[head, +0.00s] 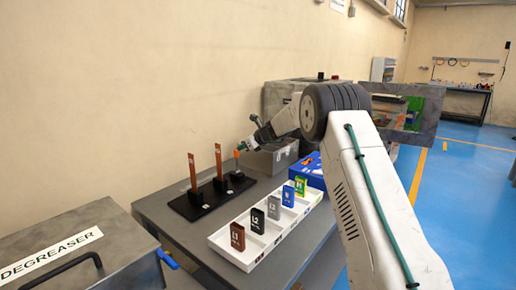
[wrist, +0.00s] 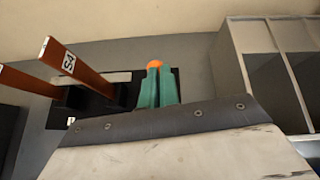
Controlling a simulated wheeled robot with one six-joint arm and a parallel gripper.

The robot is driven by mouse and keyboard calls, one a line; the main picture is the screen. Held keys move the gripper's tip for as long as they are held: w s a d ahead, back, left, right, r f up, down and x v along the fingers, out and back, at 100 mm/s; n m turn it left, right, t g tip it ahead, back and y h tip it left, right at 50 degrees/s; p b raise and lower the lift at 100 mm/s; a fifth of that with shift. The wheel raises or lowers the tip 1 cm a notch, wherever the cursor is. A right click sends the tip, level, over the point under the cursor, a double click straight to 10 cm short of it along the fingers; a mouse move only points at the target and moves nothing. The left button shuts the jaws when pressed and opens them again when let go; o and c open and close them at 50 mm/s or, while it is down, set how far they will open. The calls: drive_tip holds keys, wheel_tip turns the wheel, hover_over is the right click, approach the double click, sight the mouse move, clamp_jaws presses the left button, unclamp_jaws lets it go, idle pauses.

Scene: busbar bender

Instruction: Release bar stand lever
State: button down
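The black bar stand (head: 201,203) lies on the grey bench against the wall, with upright copper bars in it. The lever (head: 236,154), with an orange tip, stands at its right end by a black block. My gripper (head: 242,147) reaches down to this orange tip from the right. In the wrist view, my gripper's two teal fingers (wrist: 158,80) lie close together with a narrow gap. The lever's orange tip (wrist: 154,64) shows at the fingertips, and the fingers look shut on it. The rest of the lever is hidden behind the fingers.
A white tray (head: 218,238) with several labelled blocks sits in front of the stand. A grey box (head: 272,156) and a blue case (head: 309,171) stand to the right. The degreaser tank (head: 85,250) is at the left. Copper bars (wrist: 68,62) rise beside my fingers.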

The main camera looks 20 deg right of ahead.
drive_tip(key=s+d+r, duration=0.1)
drive_tip(key=r, duration=0.8)
drive_tip(key=s+d+r, duration=0.1)
drive_tip(key=s+r, duration=0.1)
drive_tip(key=r, duration=0.8)
drive_tip(key=shift+s+d+r, duration=0.2)
drive_tip(key=shift+d, duration=0.1)
drive_tip(key=s+a+f+n+g, duration=0.2)
drive_tip(key=s+f+n, duration=0.3)
drive_tip(key=s+n, duration=0.15)
drive_tip(key=s+a+f+n+g, duration=0.2)
drive_tip(key=s+f+n+g, duration=0.1)
drive_tip(key=s+f+n, duration=0.3)
drive_tip(key=s+a+n+g+h, duration=0.1)
drive_tip(key=s+n, duration=0.4)
drive_tip(key=s, duration=1.2)
drive_tip(key=s+a+f+n+g+h, duration=0.1)
drive_tip(key=s+a+n, duration=0.3)
drive_tip(key=s, duration=1.4)
drive_tip(key=s+a+f+n+g+h, duration=0.1)
drive_tip(key=s+a+n+h, duration=0.2)
drive_tip(key=s, duration=1.5)
drive_tip(key=n, duration=0.4)
drive_tip(key=shift+s+h, duration=0.15)
drive_tip(key=shift+h, duration=0.15)
